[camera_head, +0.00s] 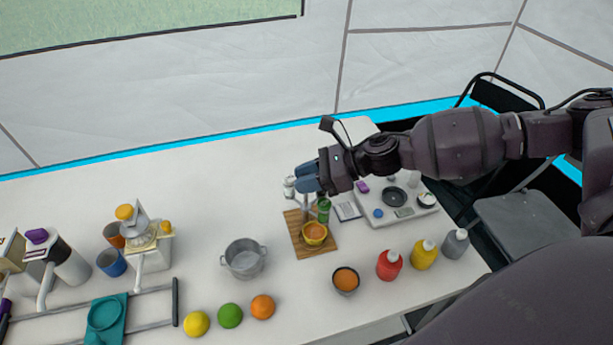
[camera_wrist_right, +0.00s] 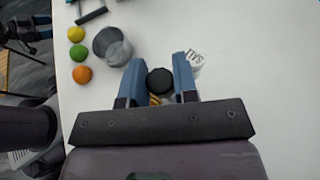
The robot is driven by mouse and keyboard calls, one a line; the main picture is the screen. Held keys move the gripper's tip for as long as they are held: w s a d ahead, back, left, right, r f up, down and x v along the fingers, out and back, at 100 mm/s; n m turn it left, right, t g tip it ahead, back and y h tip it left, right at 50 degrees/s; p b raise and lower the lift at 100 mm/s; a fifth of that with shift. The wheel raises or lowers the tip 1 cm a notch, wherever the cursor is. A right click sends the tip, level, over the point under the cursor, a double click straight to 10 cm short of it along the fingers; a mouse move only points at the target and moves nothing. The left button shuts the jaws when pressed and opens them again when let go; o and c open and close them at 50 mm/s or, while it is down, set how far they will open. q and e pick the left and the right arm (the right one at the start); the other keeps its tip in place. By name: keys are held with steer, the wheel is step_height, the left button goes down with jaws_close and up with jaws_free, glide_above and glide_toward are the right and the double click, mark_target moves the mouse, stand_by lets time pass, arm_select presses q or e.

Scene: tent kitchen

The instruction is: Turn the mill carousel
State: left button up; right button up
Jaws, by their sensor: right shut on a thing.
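The mill carousel stands on a wooden board (camera_head: 296,225). A white mill (camera_head: 289,187) hangs at its left and a green mill (camera_head: 323,211) at its right. A yellow bowl (camera_head: 314,241) with orange contents sits on the board below. My right gripper (camera_head: 308,178) is over the carousel's top and hides much of it. In the right wrist view, its blue fingers are shut on a dark round knob (camera_wrist_right: 160,82) at the carousel's top. The white mill (camera_wrist_right: 195,60) with lettering shows just beside the right finger. My left gripper is not in view.
A metal pot (camera_head: 244,259) stands left of the board. Several fruits, a dark cup (camera_head: 345,281) and red (camera_head: 389,265), yellow and grey bottles stand near the front. A white tray (camera_head: 399,212) lies to the right. The table behind the pot is clear.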

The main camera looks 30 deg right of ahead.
steer(key=shift+r+m+t+h+p, duration=0.3)
steer(key=shift+m+t+p, duration=0.2)
steer(key=shift+p, duration=0.15)
steer(key=m+t+h+p, duration=0.1)
steer(key=p, duration=0.1)
steer(key=shift+r+m+t+p, duration=0.1)
steer(key=shift+m+t+p, duration=0.2)
steer(key=shift+m+p, duration=0.1)
steer(key=shift+m+t+h+p, duration=0.5)
steer(key=shift+m+h+p, duration=0.15)
steer(key=shift+p, duration=0.3)
steer(key=shift+h+p, duration=0.25)
steer(key=shift+p, duration=0.15)
steer(key=shift+f+m+t+h+p, duration=0.25)
steer(key=shift+m+t+h+p, duration=0.35)
steer(key=shift+m+p, duration=0.15)
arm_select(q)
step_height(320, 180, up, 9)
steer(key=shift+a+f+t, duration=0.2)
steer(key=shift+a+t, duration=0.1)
arm_select(e)
steer(key=shift+f+h, duration=0.2)
steer(key=shift+h, duration=0.1)
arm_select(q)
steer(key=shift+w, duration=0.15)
arm_select(e)
steer(key=o, duration=0.9)
